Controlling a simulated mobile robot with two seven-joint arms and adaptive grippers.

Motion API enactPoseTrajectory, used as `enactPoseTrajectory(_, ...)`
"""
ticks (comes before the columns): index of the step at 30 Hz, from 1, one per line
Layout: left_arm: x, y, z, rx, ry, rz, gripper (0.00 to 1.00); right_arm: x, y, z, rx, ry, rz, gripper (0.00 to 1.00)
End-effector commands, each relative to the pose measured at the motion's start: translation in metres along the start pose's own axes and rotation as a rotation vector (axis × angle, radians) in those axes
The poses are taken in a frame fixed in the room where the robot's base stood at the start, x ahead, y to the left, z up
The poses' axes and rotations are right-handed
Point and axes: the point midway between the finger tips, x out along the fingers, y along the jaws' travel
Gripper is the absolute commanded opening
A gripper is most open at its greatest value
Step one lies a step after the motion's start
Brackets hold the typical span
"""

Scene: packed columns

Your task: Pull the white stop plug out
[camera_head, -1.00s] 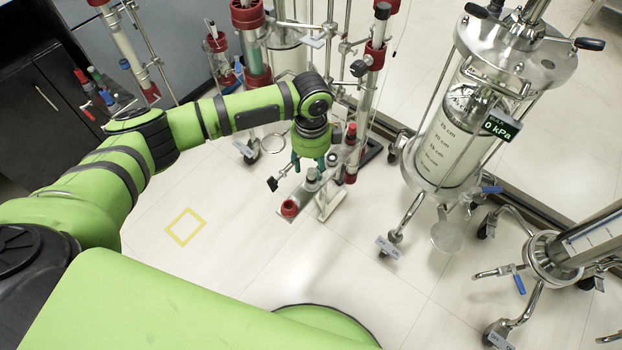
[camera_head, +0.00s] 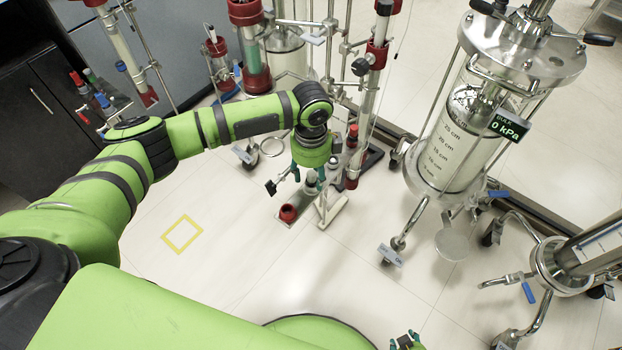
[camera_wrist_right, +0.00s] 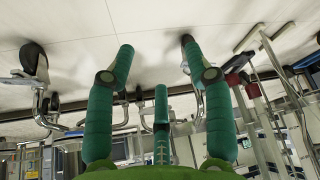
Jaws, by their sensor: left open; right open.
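My left gripper (camera_head: 309,176) hangs over the low bench strip on the floor, its teal fingers apart. A small pale piece (camera_head: 311,186) shows just below and between those fingers; I cannot tell whether it is the white stop plug or whether the fingers touch it. A red cap (camera_head: 288,213) stands on the strip, left of and nearer than this gripper. My right gripper (camera_wrist_right: 160,75) is open and empty in the right wrist view; its fingertips also show at the bottom edge of the head view (camera_head: 405,341).
A red-ended glass column (camera_head: 366,100) stands close right of my left gripper. A large steel-and-glass column (camera_head: 455,135) on a wheeled frame stands further right. A white stand (camera_head: 332,211) is beside the strip. The floor around the yellow square (camera_head: 181,234) is clear.

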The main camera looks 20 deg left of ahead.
Motion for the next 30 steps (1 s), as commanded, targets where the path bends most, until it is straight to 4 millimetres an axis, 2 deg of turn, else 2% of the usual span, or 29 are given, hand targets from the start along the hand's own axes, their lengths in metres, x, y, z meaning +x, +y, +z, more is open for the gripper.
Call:
enactPoseTrajectory(4, 0.000, 0.000, 0.000, 0.000, 0.000, 0.000, 0.48, 0.000, 0.000, 0.000, 0.000, 0.000, 0.000, 0.53)
enactPoseTrajectory(6, 0.000, 0.000, 0.000, 0.000, 0.000, 0.000, 0.20, 0.000, 0.000, 0.000, 0.000, -0.001, 0.000, 0.53)
enactPoseTrajectory(8, 0.000, 0.000, 0.000, 0.000, 0.000, 0.000, 0.00, 0.000, 0.000, 0.001, 0.000, -0.003, 0.000, 0.53)
enactPoseTrajectory(21, -0.001, 0.000, 0.000, 0.000, 0.000, 0.001, 0.00, -0.004, -0.002, 0.014, 0.000, -0.027, -0.003, 0.53)
enactPoseTrajectory(30, -0.004, 0.000, 0.000, 0.000, 0.000, 0.001, 0.00, -0.009, -0.002, 0.013, 0.000, -0.027, -0.003, 0.53)
